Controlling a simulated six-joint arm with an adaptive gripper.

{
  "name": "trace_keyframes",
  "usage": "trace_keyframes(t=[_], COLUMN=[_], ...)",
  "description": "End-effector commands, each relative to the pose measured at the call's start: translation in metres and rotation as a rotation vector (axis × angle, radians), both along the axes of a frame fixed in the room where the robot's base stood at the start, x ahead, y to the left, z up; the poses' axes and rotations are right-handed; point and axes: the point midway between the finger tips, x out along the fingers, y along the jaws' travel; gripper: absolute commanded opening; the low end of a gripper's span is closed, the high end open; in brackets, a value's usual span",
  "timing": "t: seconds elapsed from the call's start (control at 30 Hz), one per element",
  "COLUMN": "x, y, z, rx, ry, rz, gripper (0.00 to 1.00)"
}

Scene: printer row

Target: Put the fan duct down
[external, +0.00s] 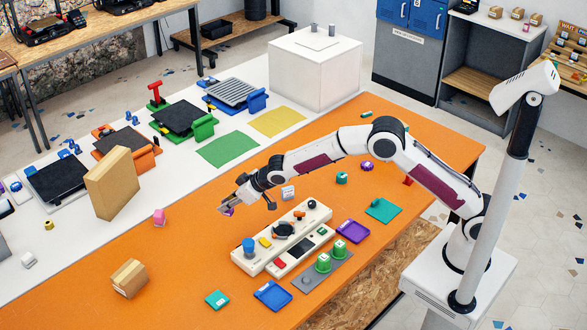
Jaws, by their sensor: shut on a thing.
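My gripper (226,209) is at the end of my arm, over the left side of the orange table, close to its border with the white strip. It is shut on a small purple piece, the fan duct (229,212), of which only a little shows at the fingertips. The rest of it is hidden by the fingers. The gripper looks a little above the surface, but I cannot tell the exact gap.
Green (228,149) and yellow (277,122) mats lie behind, empty.

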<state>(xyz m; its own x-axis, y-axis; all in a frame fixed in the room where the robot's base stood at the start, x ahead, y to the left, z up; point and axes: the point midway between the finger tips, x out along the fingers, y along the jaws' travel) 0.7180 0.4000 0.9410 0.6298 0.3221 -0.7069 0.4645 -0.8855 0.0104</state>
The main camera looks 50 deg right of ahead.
Motion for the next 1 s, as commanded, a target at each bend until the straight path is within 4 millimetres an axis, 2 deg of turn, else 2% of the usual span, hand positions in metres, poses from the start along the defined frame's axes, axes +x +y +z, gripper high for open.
trace_keyframes(t=[0.03,0.1,0.47,0.77,1.0], x=[0.004,0.006,0.005,-0.015,-0.042], y=[-0.019,-0.041,-0.158,-0.248,-0.314], z=[0.0,-0.001,-0.006,-0.01,-0.013], rx=[-0.002,-0.004,-0.013,-0.015,-0.015], ry=[0.0,-0.001,-0.004,-0.004,-0.002], rz=[-0.017,-0.035,-0.132,-0.212,-0.275], gripper=[0.06,0.06,0.06,0.06,0.06])
